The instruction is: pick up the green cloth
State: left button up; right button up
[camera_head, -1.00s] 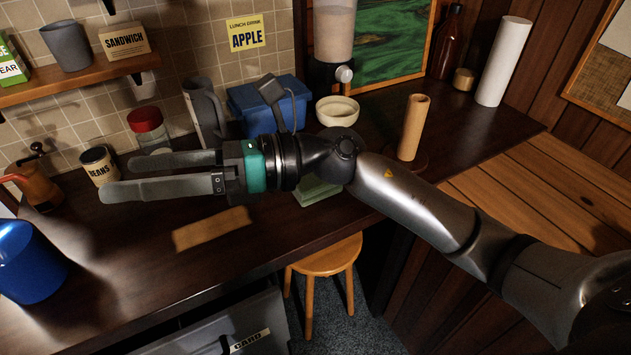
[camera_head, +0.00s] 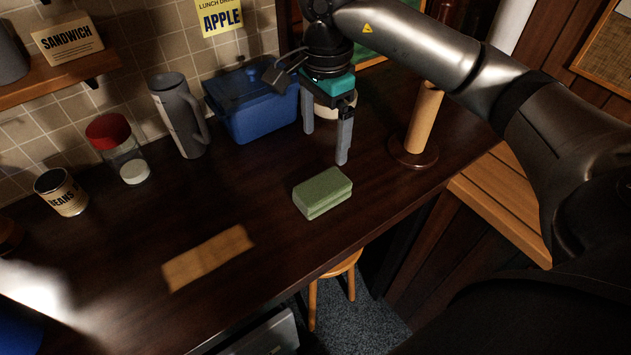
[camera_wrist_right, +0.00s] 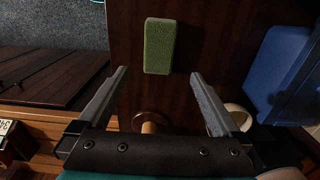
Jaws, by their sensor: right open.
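The green cloth (camera_head: 323,192) is a thick, folded, block-like piece lying on the dark wooden counter, near its front edge. It also shows in the right wrist view (camera_wrist_right: 160,46), ahead of the fingertips and roughly between their lines. My right gripper (camera_head: 325,147) points down above the counter, behind the cloth and apart from it. Its two fingers are spread with nothing between them, as the right wrist view (camera_wrist_right: 158,72) also shows. My left gripper is in neither view.
A blue bin (camera_head: 254,104) stands just left of my right gripper, and a pale bowl is partly hidden behind it. A wooden roll holder (camera_head: 423,120) stands to the right. A grey mug (camera_head: 178,115), a red-lidded jar (camera_head: 119,150) and a beans can (camera_head: 61,192) stand left.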

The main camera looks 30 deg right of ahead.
aim_at(322, 184)
jog(key=f, duration=0.8)
jog(key=shift+s+f, duration=0.1)
jog(key=shift+s, duration=0.1)
jog(key=shift+a+f, duration=0.1)
jog(key=shift+f, duration=0.4)
notch_tip(322, 184, down, 5)
jog(key=shift+w, duration=0.15)
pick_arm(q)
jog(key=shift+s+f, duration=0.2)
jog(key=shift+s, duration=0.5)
pick_arm(e)
jog(key=shift+c, duration=0.2)
jog(key=c, duration=1.2)
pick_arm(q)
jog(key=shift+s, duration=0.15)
pick_arm(e)
jog(key=shift+o, duration=0.2)
jog(key=shift+r, duration=0.15)
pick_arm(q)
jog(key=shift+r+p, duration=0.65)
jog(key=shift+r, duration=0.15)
pick_arm(e)
notch_tip(322, 184, up, 20)
